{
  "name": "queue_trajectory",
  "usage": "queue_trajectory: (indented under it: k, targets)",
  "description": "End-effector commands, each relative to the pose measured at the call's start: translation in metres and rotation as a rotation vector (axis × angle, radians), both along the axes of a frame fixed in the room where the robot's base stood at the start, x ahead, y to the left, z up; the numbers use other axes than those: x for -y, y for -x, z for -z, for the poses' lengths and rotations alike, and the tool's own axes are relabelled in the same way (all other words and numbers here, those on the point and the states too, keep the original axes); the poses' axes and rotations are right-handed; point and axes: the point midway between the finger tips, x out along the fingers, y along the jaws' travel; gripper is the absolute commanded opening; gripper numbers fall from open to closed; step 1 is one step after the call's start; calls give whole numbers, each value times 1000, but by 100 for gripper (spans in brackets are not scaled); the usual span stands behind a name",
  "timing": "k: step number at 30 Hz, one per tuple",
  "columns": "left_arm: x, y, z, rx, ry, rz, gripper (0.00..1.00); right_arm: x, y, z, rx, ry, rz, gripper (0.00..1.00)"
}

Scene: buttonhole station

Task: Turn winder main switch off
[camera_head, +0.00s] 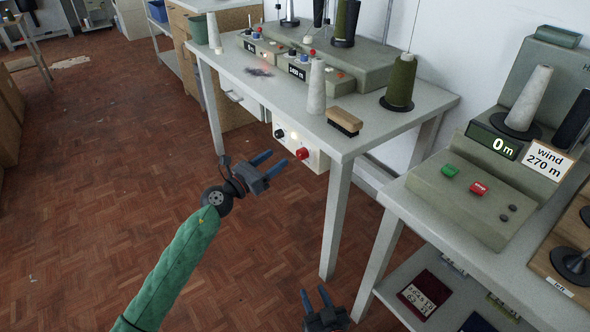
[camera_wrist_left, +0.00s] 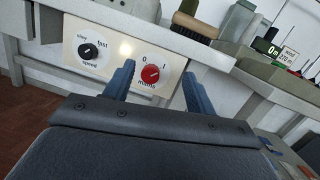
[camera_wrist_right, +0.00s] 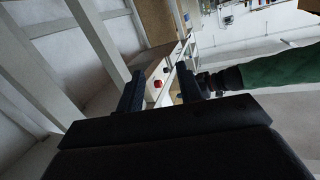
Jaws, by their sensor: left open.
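The main switch is a red rotary knob (camera_head: 302,153) on a cream panel (camera_head: 290,139) under the front edge of the left table. In the left wrist view the red knob (camera_wrist_left: 150,74) sits between 0 and I marks, with a label below that seems to read mains. My left gripper (camera_head: 270,163) is open and empty, pointing at the panel, with the knob between its fingertips in its own view but apart from it. My right gripper (camera_head: 317,297) is open and empty, low near the floor. The right wrist view also shows the red knob (camera_wrist_right: 158,84), small, beyond the fingers.
A black speed knob (camera_wrist_left: 88,51) with slow and fast marks is left of the red one; a small light glows between. The table (camera_head: 379,127) holds a winder, thread cones and a brush (camera_head: 344,122). Another bench (camera_head: 420,210) stands right. Floor before the panel is clear.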

Motion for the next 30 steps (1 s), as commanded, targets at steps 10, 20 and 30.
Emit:
queue_trajectory:
  k: [10, 20, 30]
  targets:
    - [7, -23, 37, 109, -330, 91, 56, -7, -1, 10, 120, -44, 2, 36]
    - [42, -48, 36, 108, -329, 91, 56, -7, -2, 7, 128, -45, 3, 36]
    - [66, -65, 37, 107, -328, 91, 56, -7, -3, -2, 153, -51, 5, 36]
